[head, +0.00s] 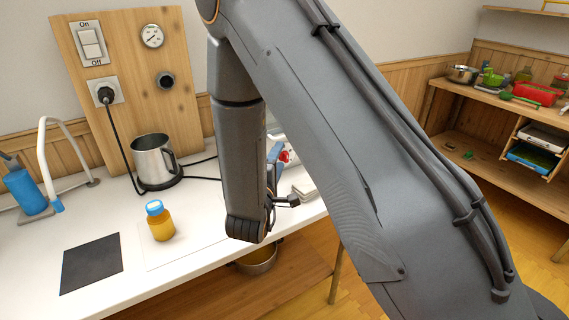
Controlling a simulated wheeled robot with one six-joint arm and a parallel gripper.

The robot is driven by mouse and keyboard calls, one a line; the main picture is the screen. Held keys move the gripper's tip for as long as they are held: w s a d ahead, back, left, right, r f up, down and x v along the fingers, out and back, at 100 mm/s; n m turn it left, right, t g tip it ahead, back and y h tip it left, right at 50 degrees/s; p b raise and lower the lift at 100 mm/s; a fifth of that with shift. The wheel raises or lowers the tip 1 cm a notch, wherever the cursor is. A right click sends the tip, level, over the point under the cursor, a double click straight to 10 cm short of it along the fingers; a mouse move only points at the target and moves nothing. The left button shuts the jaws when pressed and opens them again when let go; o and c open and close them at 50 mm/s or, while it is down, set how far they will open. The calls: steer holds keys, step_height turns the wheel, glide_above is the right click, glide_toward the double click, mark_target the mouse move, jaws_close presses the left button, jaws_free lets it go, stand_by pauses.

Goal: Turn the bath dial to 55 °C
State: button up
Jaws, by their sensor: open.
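A small red and white round part (286,156) shows just right of my forearm, beside a blue piece. It looks like a dial, but its scale and setting are too small to read. Whatever body it belongs to is mostly hidden behind my arm. A dark round knob (165,80) sits on the upright wooden board, below a round white gauge (152,36); no temperature is legible on either. My gripper (287,201) shows only as a small dark part past my wrist, over the counter's right end, open. Its fingers are mostly hidden, and I see nothing held.
On the white counter (205,240) stand a steel jug (153,162), an amber jar with a blue lid (160,222), a dark mat (91,264) and a blue bottle (25,192). Black cables cross the back. A cluttered wooden shelf (480,125) stands at right.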

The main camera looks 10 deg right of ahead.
glide_toward(286, 159)
steer(key=shift+w+d, duration=0.1)
steer(key=shift+w, duration=0.2)
steer(key=p+x, duration=0.1)
steer(key=x, duration=0.6)
steer(key=shift+w+d+f, duration=0.1)
steer(key=shift+w+f, duration=0.05)
steer(key=shift+w, duration=0.15)
steer(key=c, duration=1)
steer(key=shift+c, duration=0.2)
